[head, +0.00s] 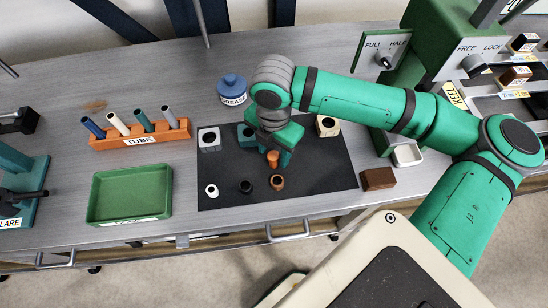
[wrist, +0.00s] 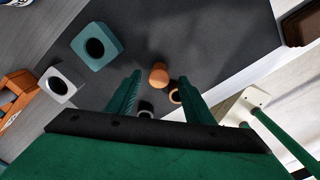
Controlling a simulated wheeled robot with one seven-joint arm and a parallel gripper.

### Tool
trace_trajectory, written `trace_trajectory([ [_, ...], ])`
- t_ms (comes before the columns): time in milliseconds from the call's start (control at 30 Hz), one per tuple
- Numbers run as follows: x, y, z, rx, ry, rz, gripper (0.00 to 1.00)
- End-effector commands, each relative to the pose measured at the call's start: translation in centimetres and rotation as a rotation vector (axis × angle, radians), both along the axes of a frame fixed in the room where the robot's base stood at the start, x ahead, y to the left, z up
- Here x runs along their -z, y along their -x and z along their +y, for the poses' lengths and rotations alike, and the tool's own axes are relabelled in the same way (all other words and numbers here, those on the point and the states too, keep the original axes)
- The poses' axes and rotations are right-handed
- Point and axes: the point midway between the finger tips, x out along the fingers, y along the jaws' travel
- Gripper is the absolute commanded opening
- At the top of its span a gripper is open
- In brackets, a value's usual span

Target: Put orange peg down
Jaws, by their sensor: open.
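The orange peg (head: 272,159) shows over the dark mat (head: 335,175), near the mat's middle, and looks upright. My gripper (head: 275,153) is above it, pointing down, with its fingers on either side of the peg. In the wrist view the orange peg (wrist: 159,72) shows its round top between the tips of my open gripper (wrist: 160,80), with a gap at each side. The peg's lower part is mostly hidden, so I cannot see clearly how it meets the mat.
Blocks with holes stand on the mat: white (head: 209,140), teal (head: 246,136), cream (head: 327,126). Small white (head: 211,190), black (head: 246,186) and brown (head: 277,182) round pieces sit along its front. An orange tube rack (head: 140,138) and green tray (head: 130,195) are left; a brown block (head: 378,179) is right.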

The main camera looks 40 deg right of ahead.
Motion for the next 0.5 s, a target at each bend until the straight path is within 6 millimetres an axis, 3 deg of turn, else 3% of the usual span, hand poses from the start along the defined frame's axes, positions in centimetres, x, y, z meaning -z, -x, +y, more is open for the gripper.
trace_trajectory([
  [200,2.3,0.0,-0.1,-0.001,-0.001,-0.001,0.47],
  [467,2.6,0.0,-0.1,-0.001,0.0,-0.001,0.47],
  [500,2.6,0.0,-0.1,-0.001,0.0,-0.001,0.4],
])
